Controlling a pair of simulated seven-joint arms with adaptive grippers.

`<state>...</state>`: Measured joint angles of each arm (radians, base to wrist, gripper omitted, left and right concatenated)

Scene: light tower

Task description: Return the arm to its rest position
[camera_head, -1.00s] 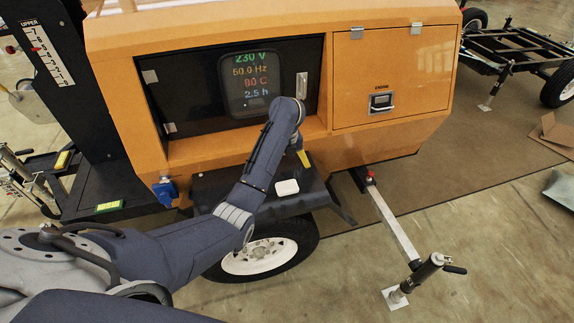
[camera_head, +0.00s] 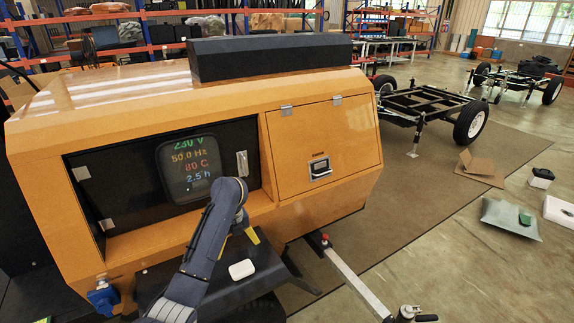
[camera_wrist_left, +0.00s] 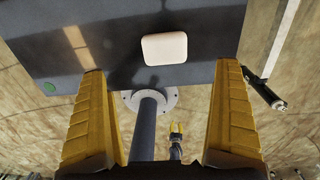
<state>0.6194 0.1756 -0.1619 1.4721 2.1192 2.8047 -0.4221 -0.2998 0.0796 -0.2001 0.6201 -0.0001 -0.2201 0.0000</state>
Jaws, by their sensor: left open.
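My left arm (camera_head: 208,250) reaches up from the bottom of the head view, in front of the orange light tower cabinet (camera_head: 320,150). Its wrist end is just below the lit display (camera_head: 188,168). My left gripper (camera_head: 252,236) shows only as a bit of yellow finger above the dark fender ledge. In the left wrist view both yellow fingers of this gripper (camera_wrist_left: 160,72) are spread apart with nothing between them. A small white block (camera_head: 242,269) lies on the dark ledge; it also shows in the left wrist view (camera_wrist_left: 165,48), beyond the fingertips.
A closed orange door (camera_head: 318,150) with a latch is right of the display recess. A jack bar (camera_head: 358,284) sticks out at lower right. A wheeled trailer frame (camera_head: 425,103) and an open carton (camera_head: 480,168) stand on the floor, with open floor between.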

